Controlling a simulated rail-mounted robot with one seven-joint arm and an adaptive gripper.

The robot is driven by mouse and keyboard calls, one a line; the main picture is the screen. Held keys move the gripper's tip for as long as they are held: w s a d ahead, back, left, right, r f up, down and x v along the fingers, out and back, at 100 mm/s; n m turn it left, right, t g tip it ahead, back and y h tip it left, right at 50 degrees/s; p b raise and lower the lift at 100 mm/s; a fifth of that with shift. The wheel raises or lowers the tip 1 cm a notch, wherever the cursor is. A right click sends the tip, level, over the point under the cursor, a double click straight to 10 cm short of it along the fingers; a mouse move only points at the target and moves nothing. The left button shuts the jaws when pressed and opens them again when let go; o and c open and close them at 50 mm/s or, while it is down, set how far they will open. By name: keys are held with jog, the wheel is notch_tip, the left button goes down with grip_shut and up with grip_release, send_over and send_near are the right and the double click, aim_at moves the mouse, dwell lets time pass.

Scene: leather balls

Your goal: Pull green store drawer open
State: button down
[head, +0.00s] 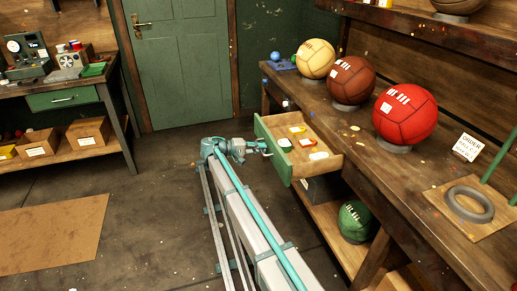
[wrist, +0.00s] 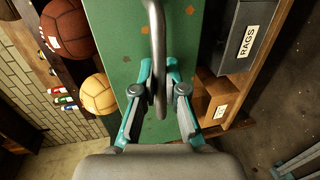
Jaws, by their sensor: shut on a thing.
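The green drawer (head: 273,151) under the right-hand workbench stands pulled out, and its open top shows several small items inside. In the wrist view its green front (wrist: 125,35) fills the middle, with the metal bar handle (wrist: 158,45) running down it. My gripper (wrist: 160,92) is shut on the handle, with one teal finger on each side of the bar. In the head view my gripper (head: 262,150) is at the drawer front, and the handle there is too small to make out clearly.
Cream (head: 316,58), brown (head: 350,80) and red (head: 405,113) balls stand on the workbench. A green ball (head: 355,220) lies on the lower shelf. A grey RAGS box (wrist: 245,35) is below the drawer. Another green drawer (head: 62,98) is shut at left.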

jog(key=c, duration=1.2)
grip_release()
jog(key=v, duration=1.2)
